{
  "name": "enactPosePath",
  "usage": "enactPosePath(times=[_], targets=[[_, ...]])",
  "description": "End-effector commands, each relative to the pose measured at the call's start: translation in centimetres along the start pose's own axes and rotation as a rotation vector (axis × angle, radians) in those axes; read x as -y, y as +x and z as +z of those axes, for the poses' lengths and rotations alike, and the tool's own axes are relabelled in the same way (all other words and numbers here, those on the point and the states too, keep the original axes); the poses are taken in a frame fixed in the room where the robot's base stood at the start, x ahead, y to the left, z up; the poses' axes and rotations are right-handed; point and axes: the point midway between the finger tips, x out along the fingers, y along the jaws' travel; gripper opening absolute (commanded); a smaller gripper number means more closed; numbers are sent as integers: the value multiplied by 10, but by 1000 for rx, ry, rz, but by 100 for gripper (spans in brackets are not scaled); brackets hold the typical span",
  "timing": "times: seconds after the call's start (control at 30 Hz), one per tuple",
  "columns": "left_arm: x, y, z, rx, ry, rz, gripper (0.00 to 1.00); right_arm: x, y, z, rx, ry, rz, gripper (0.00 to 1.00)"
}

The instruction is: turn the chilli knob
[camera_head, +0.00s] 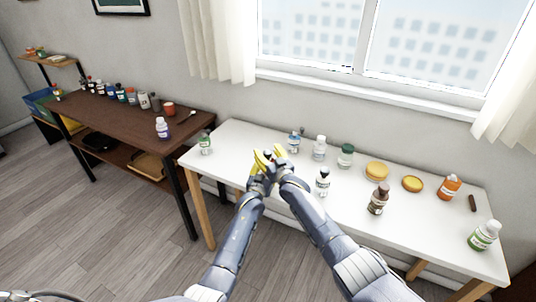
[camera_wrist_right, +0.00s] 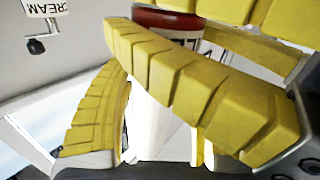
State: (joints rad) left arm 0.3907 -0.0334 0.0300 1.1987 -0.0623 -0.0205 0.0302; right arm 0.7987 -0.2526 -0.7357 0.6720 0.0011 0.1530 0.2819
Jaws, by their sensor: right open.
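My right gripper (camera_head: 276,156) is open, with its yellow fingers over the white table's left part. The fingers also fill much of the right wrist view (camera_wrist_right: 112,88). My left gripper (camera_head: 257,168) is right beside it, and the two overlap, so its opening is unclear. In the right wrist view, a dark red rounded part (camera_wrist_right: 165,22) above a white body shows behind and between the yellow fingers; most of it is hidden. A white container (camera_wrist_right: 45,8) reading "CREAM" upside down has a small black knob (camera_wrist_right: 37,46) on it. No chilli label is readable.
The white table (camera_head: 430,235) carries several bottles, including a dark-capped white one (camera_head: 322,183), a brown one (camera_head: 378,199) and an orange one (camera_head: 449,187). Two yellow round lids (camera_head: 376,171) lie at the back. A brown shelf table (camera_head: 120,120) with jars stands at left.

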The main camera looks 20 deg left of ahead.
Motion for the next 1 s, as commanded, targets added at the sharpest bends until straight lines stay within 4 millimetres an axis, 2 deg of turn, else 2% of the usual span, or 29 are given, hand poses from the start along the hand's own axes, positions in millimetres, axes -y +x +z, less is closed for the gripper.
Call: enactPosePath(times=[0.17, 0.37, 1.0], targets=[[0, 0, 0, 0, 0, -1, 16, -1, -4, 0, -1, 1, 0, 56], [1, 0, 0, 0, 0, -1, 16, -1, -17, 1, -1, 1, 1, 56], [1, 0, 0, 0, 0, -1, 16, 0, -90, 1, 0, 0, 0, 56]])
